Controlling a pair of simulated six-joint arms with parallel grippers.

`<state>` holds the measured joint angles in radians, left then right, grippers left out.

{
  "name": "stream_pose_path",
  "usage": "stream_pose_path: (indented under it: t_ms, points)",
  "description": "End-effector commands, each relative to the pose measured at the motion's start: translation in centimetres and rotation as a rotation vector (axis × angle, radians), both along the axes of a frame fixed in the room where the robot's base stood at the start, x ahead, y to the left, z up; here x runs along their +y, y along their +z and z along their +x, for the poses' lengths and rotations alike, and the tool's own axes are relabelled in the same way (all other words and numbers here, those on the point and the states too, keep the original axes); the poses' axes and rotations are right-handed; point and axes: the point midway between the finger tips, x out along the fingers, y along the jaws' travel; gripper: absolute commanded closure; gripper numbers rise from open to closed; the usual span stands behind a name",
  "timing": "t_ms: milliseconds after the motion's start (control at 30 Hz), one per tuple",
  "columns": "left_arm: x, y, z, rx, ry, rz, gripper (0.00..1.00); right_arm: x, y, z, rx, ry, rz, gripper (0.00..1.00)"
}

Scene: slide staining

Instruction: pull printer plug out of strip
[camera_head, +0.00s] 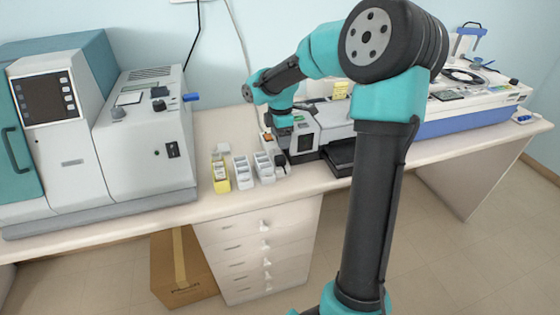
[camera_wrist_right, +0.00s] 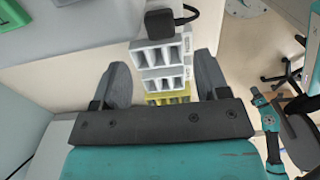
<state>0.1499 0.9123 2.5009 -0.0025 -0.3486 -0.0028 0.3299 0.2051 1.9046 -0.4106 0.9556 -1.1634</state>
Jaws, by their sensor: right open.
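A black plug (camera_wrist_right: 160,23) with a black cable shows at the top of the right wrist view, beside a white rack. In the head view a small dark shape (camera_head: 280,160) at the same place beside the racks appears to be this plug. The strip is not clear; a small pale piece with an orange part (camera_head: 267,137) near the printer may be it. The printer (camera_head: 304,138) is a small grey and black machine. My right gripper (camera_wrist_right: 162,68) is open, its fingers apart and empty, with the plug beyond its tips. My left gripper is not in view.
Two white racks (camera_head: 240,172) and a yellow rack (camera_head: 221,178) stand left of the plug. A large grey machine (camera_head: 150,135) fills the left. A black tray (camera_head: 341,157) lies right of the printer. The counter's front strip (camera_head: 130,217) is clear.

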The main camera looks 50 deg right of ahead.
Motion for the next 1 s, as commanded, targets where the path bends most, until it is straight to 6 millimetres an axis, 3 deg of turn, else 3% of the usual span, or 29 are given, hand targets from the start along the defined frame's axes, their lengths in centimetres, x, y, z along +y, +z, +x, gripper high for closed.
stream_pose_path:
  t_ms: [467,1000]
  points:
    - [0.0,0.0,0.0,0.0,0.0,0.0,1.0,0.1,-0.9,0.0,0.0,-0.003,0.001,0.32]
    - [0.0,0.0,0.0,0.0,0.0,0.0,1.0,0.1,-6.8,0.0,0.002,-0.004,0.002,0.32]
